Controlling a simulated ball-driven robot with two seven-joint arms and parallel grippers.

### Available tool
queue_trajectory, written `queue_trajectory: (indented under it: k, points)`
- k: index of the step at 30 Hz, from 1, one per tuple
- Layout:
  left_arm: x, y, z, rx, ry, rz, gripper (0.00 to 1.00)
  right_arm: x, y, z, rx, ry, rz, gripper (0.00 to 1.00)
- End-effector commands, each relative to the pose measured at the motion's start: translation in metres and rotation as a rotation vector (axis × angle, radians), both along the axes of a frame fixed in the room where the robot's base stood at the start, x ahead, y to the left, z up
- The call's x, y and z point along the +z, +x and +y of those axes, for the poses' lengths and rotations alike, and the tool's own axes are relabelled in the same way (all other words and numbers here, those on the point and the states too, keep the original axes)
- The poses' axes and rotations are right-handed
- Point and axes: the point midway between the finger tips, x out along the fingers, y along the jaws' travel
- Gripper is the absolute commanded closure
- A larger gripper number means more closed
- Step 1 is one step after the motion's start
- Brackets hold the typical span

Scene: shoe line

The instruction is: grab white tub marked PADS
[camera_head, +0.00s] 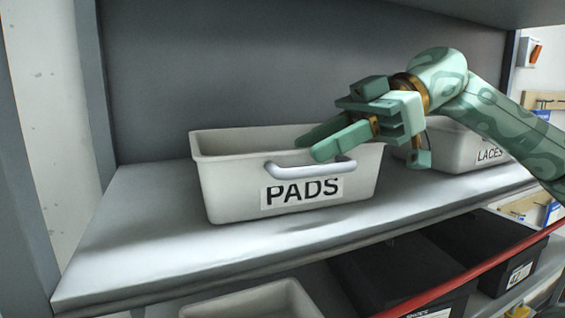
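The white tub marked PADS (232,190) stands upright on the grey shelf, left of the middle of the camera_head view. Its black-lettered label is on the front, below a light grey bar handle (285,173). My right gripper (310,147), pale green, reaches in from the right. Its two fingers lie over the tub's front rim, just above the right part of the handle. They look close together, and I cannot tell whether they touch the tub or are shut on it. The gripper hides part of the rim and the tub's right back corner. My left gripper is not in view.
A second white tub marked LACES (456,143) stands to the right, partly behind my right arm. The shelf (130,240) has free room left of the PADS tub. A grey upright (93,90) bounds it. Dark bins (400,272) and another white tub (262,301) sit below.

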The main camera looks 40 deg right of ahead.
Motion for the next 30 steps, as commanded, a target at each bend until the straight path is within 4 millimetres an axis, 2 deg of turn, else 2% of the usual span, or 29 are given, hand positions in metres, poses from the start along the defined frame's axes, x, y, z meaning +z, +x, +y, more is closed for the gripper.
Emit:
queue_trajectory:
  k: [7, 8, 9, 11, 30]
  points:
    - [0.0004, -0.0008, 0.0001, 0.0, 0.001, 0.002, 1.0, -0.0022, 0.0013, 0.0036, -0.001, 0.001, -0.001, 0.7]
    - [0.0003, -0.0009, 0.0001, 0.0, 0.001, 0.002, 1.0, -0.0022, 0.0013, 0.0036, -0.001, 0.001, -0.001, 0.73]
    - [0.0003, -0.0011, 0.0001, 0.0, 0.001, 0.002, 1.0, -0.0022, 0.0012, 0.0035, -0.001, 0.001, -0.001, 0.84]
    - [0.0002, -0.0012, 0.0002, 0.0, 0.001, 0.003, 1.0, -0.0022, 0.0013, 0.0034, -0.001, 0.001, -0.001, 1.0]
    - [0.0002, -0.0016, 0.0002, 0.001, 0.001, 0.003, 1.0, -0.0027, 0.0011, 0.0035, 0.0, 0.0, 0.002, 1.0]
